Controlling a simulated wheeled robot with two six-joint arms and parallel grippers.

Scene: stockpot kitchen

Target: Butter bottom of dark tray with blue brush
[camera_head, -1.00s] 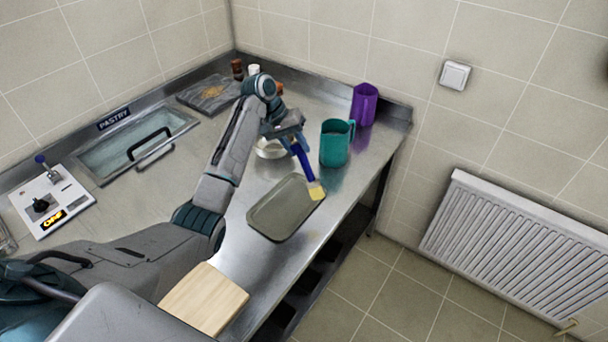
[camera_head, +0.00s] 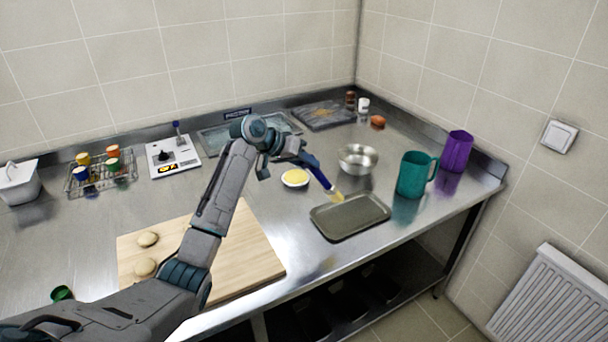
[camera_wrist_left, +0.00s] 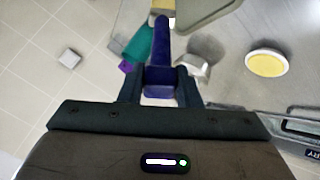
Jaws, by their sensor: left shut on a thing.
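My left gripper (camera_head: 303,157) is shut on the handle of the blue brush (camera_head: 319,173). The brush slants down, and its yellow bristles (camera_head: 337,197) show at the back left edge of the dark tray (camera_head: 352,216). I cannot tell whether they touch it. The tray lies flat and looks empty. In the left wrist view the blue handle (camera_wrist_left: 161,50) sits between my fingers, with the tray (camera_wrist_left: 205,12) at the top, partly cut off. A white dish of yellow butter (camera_head: 295,177) stands left of the brush. My right gripper is not in view.
A steel bowl (camera_head: 358,159) stands behind the tray. A teal jug (camera_head: 413,175) and a purple jug (camera_head: 457,151) stand to its right. A wooden board (camera_head: 235,255) with dough pieces lies left of the tray, under my arm. The counter's front edge is close to the tray.

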